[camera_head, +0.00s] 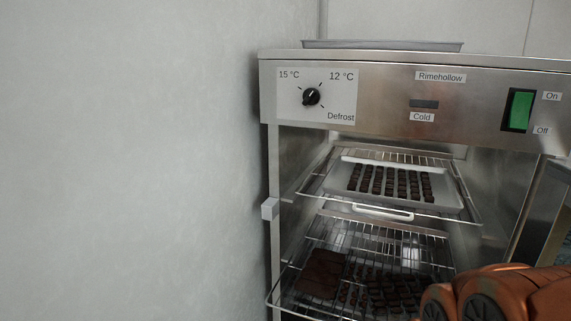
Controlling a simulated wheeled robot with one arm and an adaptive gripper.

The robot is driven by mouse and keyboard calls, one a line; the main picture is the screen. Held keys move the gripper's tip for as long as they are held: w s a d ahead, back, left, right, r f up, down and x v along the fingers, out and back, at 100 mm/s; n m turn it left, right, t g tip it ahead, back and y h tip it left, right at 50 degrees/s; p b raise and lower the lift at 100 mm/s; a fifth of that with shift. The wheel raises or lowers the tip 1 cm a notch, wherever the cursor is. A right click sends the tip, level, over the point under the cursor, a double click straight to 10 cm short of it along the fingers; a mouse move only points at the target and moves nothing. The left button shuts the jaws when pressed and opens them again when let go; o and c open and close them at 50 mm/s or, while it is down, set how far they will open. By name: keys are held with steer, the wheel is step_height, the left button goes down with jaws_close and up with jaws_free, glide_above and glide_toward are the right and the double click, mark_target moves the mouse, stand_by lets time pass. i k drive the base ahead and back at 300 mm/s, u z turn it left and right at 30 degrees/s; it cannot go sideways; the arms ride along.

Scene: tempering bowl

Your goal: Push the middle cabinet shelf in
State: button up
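The cabinet (390,90) is stainless steel and open at the front. Inside, an upper wire shelf (472,210) carries a pale tray (335,186) with rows of small dark chocolates (390,182). Below it, another wire shelf (272,299) has its front left corner overlapping the cabinet's left post, so it sticks out of the front. It holds a dark slab (322,274) and small dark pieces (380,290). The frame cuts off the lower cabinet, so I cannot tell which shelf is the middle one. My gripper is out of view; only my orange arm shows, at bottom right.
The cabinet door (540,215) stands open on the right, partly behind my arm. A grey block (270,209) sits on the left post. A dial (311,97) and a green switch (520,110) are on the top panel. A plain wall (120,160) fills the left.

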mark_target(356, 219)
steer(key=k, duration=0.65)
steer(key=z, duration=0.35)
steer(key=i, duration=1.3)
steer(key=u, duration=0.8)
